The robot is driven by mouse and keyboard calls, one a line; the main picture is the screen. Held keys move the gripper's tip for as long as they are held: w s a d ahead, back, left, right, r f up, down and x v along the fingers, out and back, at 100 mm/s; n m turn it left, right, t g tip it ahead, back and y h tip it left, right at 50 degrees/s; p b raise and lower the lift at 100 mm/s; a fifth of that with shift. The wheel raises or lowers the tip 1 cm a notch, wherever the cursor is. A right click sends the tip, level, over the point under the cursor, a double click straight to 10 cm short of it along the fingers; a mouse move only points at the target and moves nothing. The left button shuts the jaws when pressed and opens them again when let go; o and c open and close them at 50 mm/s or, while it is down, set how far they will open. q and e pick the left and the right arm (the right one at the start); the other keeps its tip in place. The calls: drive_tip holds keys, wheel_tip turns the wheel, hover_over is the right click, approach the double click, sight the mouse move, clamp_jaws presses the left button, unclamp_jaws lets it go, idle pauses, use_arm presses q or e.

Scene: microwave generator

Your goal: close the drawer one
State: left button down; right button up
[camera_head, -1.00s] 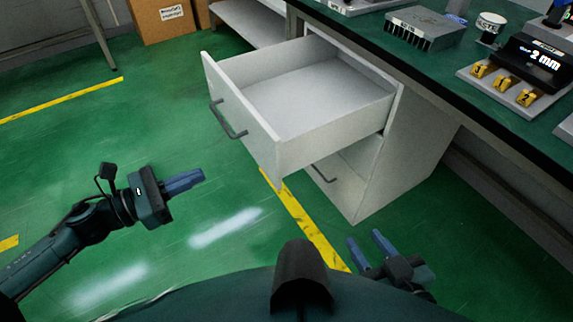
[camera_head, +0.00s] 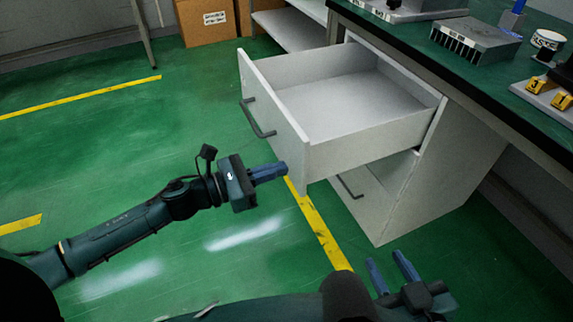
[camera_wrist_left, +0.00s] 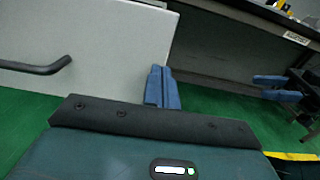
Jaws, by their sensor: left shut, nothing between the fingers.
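The top drawer (camera_head: 352,140) of the white cabinet is pulled far out and empty. Its front panel has a dark bar handle (camera_head: 258,119). My left gripper (camera_head: 284,171) is shut and empty, just in front of the lower right part of the drawer front in the head view. In the left wrist view the shut fingers (camera_wrist_left: 162,88) are near the right edge of the white drawer front (camera_wrist_left: 105,45), with the handle (camera_wrist_left: 38,66) at left. I cannot tell if they touch it. My right gripper (camera_head: 388,266) is open and empty at the bottom right, below the cabinet.
A lower drawer (camera_head: 372,190) with its own handle is beneath the open one. The green-topped bench (camera_head: 470,85) holds a heat sink (camera_head: 476,40), a white cup (camera_head: 546,42) and yellow-marked blocks (camera_head: 538,84). Cardboard boxes (camera_head: 207,22) stand behind. The green floor at left is clear.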

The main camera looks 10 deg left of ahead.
use_arm(q)
drive_tip(key=shift+x, duration=1.45)
